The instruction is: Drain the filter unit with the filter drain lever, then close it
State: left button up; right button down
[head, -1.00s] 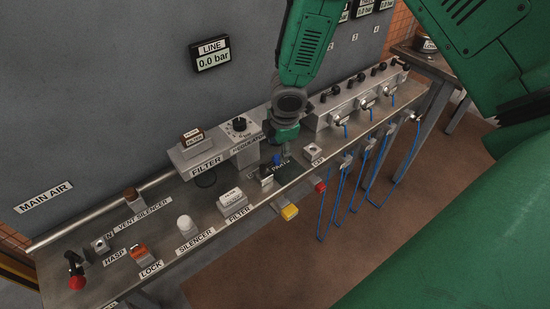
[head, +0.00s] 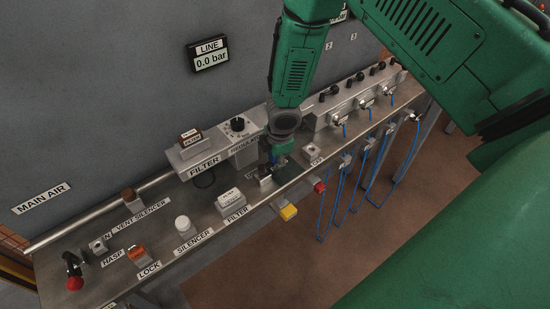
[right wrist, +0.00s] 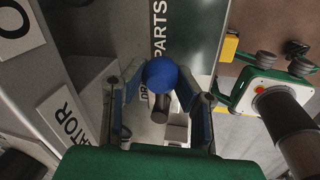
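The filter unit (head: 190,157) is a grey block labelled FILTER on the back of the bench. In the right wrist view a round blue knob (right wrist: 161,74) sits on a short dark stem beside a partly covered label beginning "DRA"; it looks like the filter drain lever. My right gripper (right wrist: 162,82) is open, with a finger on each side of the knob. I cannot tell whether either finger touches it. In the head view my right gripper (head: 277,162) is low over the bench and hides most of the lever. My left gripper is not in view.
The regulator (head: 240,135) stands close behind my right gripper. A white filter part (head: 231,201), a silencer (head: 183,223) and an orange lock (head: 137,252) lie along the bench. A yellow block (head: 288,212) hangs at the front edge. The line display (head: 209,55) reads 0.0 bar.

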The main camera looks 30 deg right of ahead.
jog(key=shift+d, duration=0.25)
